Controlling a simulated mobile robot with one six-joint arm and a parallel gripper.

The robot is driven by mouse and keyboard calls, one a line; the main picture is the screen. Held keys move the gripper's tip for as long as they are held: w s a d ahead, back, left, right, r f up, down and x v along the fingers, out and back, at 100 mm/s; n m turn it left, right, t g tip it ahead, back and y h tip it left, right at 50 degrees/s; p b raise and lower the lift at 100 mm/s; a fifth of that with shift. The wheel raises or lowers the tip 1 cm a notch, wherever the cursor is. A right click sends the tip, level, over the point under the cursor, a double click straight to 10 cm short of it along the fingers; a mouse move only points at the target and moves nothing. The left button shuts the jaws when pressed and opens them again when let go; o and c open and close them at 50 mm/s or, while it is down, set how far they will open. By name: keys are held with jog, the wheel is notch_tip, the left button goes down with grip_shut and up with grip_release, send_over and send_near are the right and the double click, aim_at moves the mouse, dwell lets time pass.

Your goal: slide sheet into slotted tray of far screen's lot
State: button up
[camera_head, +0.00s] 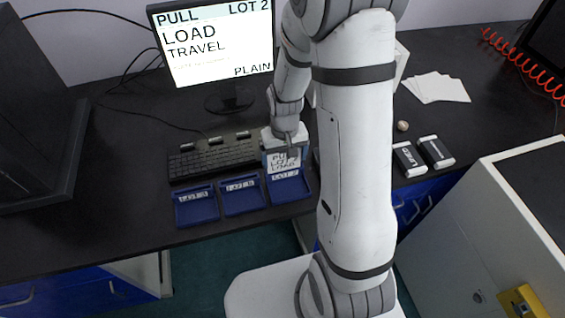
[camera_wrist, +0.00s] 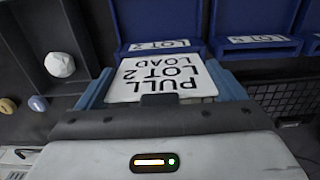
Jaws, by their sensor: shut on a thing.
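A lit screen (camera_head: 215,45) at the back reads PULL, LOT 2, LOAD, TRAVEL, PLAIN. My gripper (camera_head: 284,150) is shut on a white sheet (camera_head: 283,162) marked PULL LOT 2 LOAD. In the wrist view, the sheet (camera_wrist: 160,80) lies between the blue fingers of my gripper (camera_wrist: 160,92), its print upside down. The sheet is at the rear of the right blue tray (camera_head: 290,192), whose label appears to read LOT 2. The wrist view shows this tray (camera_wrist: 155,18) just past the sheet's edge. I cannot tell whether the sheet touches the tray.
Two more labelled blue trays, the middle (camera_head: 243,206) and left (camera_head: 197,213), stand alongside. A keyboard (camera_head: 210,157) lies behind them. White sheets (camera_head: 436,88), a small ball (camera_head: 402,126) and two black-and-white blocks (camera_head: 409,160) are at right. My arm hides part of the bench.

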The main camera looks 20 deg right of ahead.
jog(key=shift+f, duration=0.45)
jog(key=shift+f, duration=0.2)
jog(key=o, duration=0.7)
jog(key=shift+r, duration=0.1)
notch_tip(320, 180, up, 11)
jog(key=shift+r, duration=0.2)
jog(key=shift+s+r, duration=0.15)
jog(key=shift+r, duration=0.5)
jog(key=s+r+t, duration=0.1)
jog(key=s+r, duration=0.2)
jog(key=s, duration=0.1)
jog(key=s+r+t, duration=0.1)
jog(key=s+r, duration=0.2)
jog(key=s, duration=0.2)
jog(key=s+r+t, duration=0.1)
jog(key=s+r, duration=0.2)
jog(key=s, duration=0.2)
jog(key=shift+a+r, duration=0.1)
